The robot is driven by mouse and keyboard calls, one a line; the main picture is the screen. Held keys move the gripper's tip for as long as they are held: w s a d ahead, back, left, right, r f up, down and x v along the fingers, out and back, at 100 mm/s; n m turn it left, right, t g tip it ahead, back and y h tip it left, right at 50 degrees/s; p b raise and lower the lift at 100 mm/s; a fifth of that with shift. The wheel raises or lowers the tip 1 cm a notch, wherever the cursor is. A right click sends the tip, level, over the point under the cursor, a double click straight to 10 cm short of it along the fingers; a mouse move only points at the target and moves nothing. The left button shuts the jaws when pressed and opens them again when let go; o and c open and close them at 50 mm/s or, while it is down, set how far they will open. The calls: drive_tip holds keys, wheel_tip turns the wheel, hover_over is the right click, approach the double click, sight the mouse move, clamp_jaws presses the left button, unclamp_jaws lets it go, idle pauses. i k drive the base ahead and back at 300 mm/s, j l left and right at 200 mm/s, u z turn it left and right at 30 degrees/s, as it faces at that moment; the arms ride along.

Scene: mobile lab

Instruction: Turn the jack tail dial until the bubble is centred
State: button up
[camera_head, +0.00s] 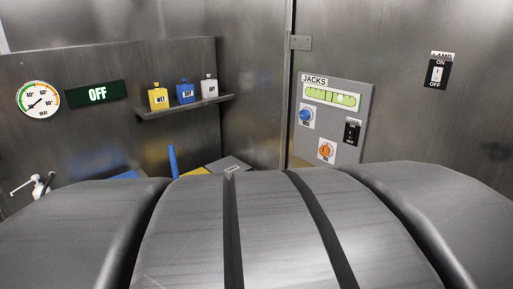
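The grey JACKS panel (365,91) is on the right metal wall. Near its top is a green level vial (315,94). Its pale bubble (341,98) appears right of the vial's middle marks, though it is small. Below are a blue dial (306,115) at left and an orange dial (326,150) lower down. The small labels under the dials are too small to read, so I cannot tell which is the tail dial. My gripper is not in view.
A black ON/OFF switch (352,131) sits beside the dials. A lamp switch (437,73) is farther right. At left are a round gauge (38,99), an OFF sign (95,94) and a shelf (186,107) with bottles. A large dark rounded shape fills the foreground.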

sight(325, 150)
drive_tip(key=i+j, duration=0.1)
drive_tip(key=i, duration=0.35)
drive_tip(key=i+j, duration=0.1)
drive_tip(key=i, duration=0.35)
